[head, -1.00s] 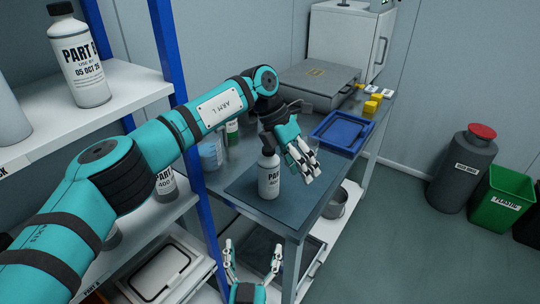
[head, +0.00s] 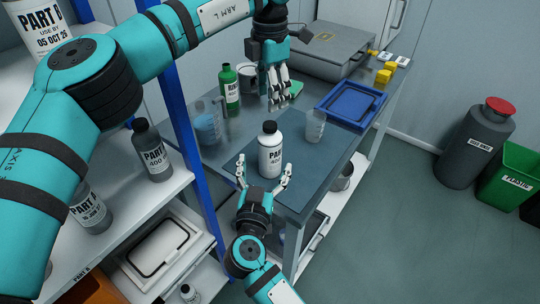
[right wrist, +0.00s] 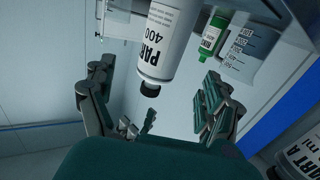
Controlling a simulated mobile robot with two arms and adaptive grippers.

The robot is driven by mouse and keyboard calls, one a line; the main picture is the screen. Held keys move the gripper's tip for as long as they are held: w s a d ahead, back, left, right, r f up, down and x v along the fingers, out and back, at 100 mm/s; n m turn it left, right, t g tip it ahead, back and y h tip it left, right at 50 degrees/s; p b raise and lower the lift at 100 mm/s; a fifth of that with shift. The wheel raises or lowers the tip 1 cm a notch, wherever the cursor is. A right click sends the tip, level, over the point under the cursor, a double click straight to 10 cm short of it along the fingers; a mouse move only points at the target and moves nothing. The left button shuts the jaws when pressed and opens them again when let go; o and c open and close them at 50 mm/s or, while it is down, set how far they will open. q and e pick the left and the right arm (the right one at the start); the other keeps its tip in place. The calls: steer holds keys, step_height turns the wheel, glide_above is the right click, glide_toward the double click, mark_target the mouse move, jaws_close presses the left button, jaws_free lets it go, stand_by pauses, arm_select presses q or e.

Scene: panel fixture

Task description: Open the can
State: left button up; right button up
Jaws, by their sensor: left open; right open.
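A white bottle-shaped can (head: 270,156) with a black cap stands upright on the dark mat of the bench. In the right wrist view it (right wrist: 165,45) appears upside down, cap still on. My right gripper (head: 264,162) is open, its fingers spread on either side of the can's lower body in the head view. In the right wrist view the can sits between the open fingers (right wrist: 155,92), with visible gaps. My left gripper (head: 278,104) is open and empty, pointing down above the bench behind the can.
A clear beaker (head: 315,126) stands right of the can. A jug (head: 208,122), a green bottle (head: 230,88) and a tin (head: 248,76) stand at the back left. A blue tray (head: 351,103) lies to the right. A blue shelf post (head: 185,150) rises at the left.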

mark_target(270, 124)
steer(key=w, duration=0.2)
steer(key=w+d, duration=0.1)
steer(key=w, duration=0.5)
steer(key=shift+w+d, duration=0.1)
steer(key=shift+d, duration=0.05)
arm_select(q)
steer(key=shift+s, duration=0.1)
arm_select(e)
jaws_close()
arm_select(q)
steer(key=m, duration=1.4)
steer(key=shift+m, duration=0.4)
steer(key=m, duration=1.2)
steer(key=shift+f, duration=3.95)
